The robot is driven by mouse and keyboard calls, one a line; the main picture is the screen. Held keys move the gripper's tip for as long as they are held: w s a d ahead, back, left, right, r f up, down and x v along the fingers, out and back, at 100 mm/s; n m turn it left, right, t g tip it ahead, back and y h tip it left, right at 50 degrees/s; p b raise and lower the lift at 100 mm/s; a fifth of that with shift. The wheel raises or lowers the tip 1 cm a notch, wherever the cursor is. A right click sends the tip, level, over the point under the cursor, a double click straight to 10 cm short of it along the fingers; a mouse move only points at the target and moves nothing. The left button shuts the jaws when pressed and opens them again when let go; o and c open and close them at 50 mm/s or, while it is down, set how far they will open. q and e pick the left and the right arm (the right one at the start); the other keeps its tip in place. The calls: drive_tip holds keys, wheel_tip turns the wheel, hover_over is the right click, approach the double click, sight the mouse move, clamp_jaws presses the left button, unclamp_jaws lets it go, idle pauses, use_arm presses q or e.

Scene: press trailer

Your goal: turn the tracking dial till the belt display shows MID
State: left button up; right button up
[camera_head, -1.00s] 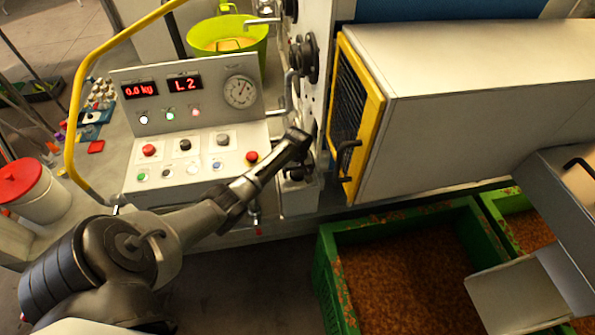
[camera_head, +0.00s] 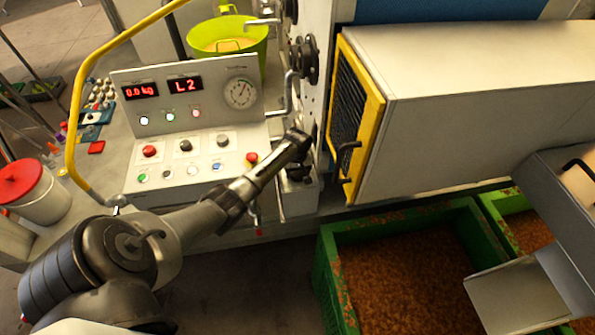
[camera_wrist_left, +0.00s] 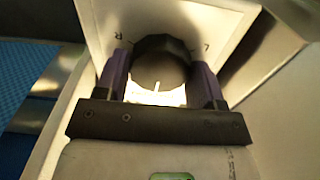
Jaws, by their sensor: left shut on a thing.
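The belt display (camera_head: 185,84) on the upright panel reads L2 in red. The tracking dial (camera_wrist_left: 160,58) is a dark round knob on a pale plate in the left wrist view. The plate has an R to the left of the knob and an L to its right. A small light mark shows at the knob's near edge. My left gripper (camera_wrist_left: 162,72) is shut on the dial, one purple finger on each side. In the head view my left gripper (camera_head: 302,139) is at the machine's side and hides the dial. My right gripper is not in view.
The control console (camera_head: 213,152) with buttons and knobs lies left of my left gripper. A yellow-framed guard (camera_head: 374,120) with a black handle stands close on the right. A yellow rail (camera_head: 76,110) curves at left. A green crate (camera_head: 327,272) sits below right.

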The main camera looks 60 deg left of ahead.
use_arm(q)
drive_tip(key=shift+r+m+p, duration=0.15)
drive_tip(key=shift+m+p, duration=0.7)
drive_tip(key=shift+m, duration=0.15)
drive_tip(key=shift+m+p, duration=0.75)
drive_tip(key=shift+m, duration=0.45)
drive_tip(key=m+p, duration=0.1)
drive_tip(key=m, duration=0.2)
drive_tip(key=shift+f+m, duration=0.2)
drive_tip(key=shift+m, duration=0.5)
drive_tip(key=o, duration=0.9)
